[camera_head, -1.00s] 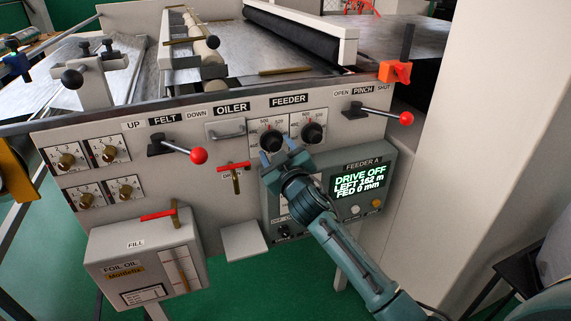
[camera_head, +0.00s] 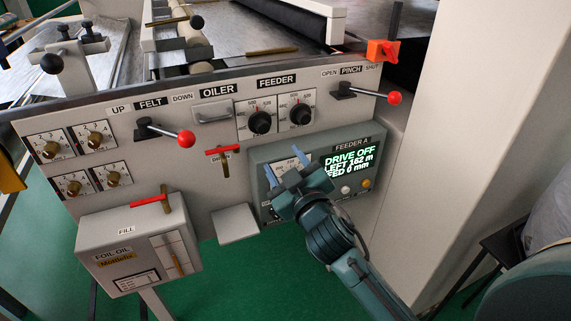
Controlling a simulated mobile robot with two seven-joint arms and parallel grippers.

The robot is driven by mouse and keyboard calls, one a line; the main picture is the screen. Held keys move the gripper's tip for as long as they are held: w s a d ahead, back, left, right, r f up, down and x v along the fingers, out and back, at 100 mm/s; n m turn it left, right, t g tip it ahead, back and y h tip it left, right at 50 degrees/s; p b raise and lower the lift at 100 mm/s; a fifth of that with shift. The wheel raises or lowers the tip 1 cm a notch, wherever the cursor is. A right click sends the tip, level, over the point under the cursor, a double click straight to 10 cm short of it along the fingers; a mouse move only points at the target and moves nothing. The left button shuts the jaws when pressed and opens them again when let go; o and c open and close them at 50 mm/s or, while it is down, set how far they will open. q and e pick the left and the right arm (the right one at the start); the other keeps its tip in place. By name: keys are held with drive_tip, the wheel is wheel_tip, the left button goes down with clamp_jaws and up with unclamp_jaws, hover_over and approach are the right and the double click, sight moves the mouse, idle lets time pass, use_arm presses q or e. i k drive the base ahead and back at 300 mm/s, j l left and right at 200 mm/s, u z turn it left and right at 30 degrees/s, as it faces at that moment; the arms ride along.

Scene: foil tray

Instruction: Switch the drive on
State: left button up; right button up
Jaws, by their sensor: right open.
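The feeder control box (camera_head: 263,155), labelled FEEDER A, is on the right half of the machine's front panel. Its lit display (camera_head: 350,162) reads DRIVE OFF, LEFT 162 m and a FED line in mm. A white button (camera_head: 346,190) and an amber button (camera_head: 366,184) sit below the display. My right gripper (camera_head: 284,168) is open and empty, its fingers pointing up in front of the box's left part. A pale dial plate (camera_head: 287,165) shows between and behind the fingers. The gripper and wrist hide most of the box's lower left, so the drive switch is not clearly visible. My left gripper is out of view.
Above are two black feeder knobs (camera_head: 260,121) and the red-tipped pinch lever (camera_head: 394,98). To the left are the red-tipped felt lever (camera_head: 186,139), a red drain handle (camera_head: 222,150), a small ledge (camera_head: 235,223) and the foil oil tank (camera_head: 125,245). A pale post (camera_head: 470,120) stands at right.

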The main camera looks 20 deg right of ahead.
sight(272, 212)
drive_tip(key=k, duration=1)
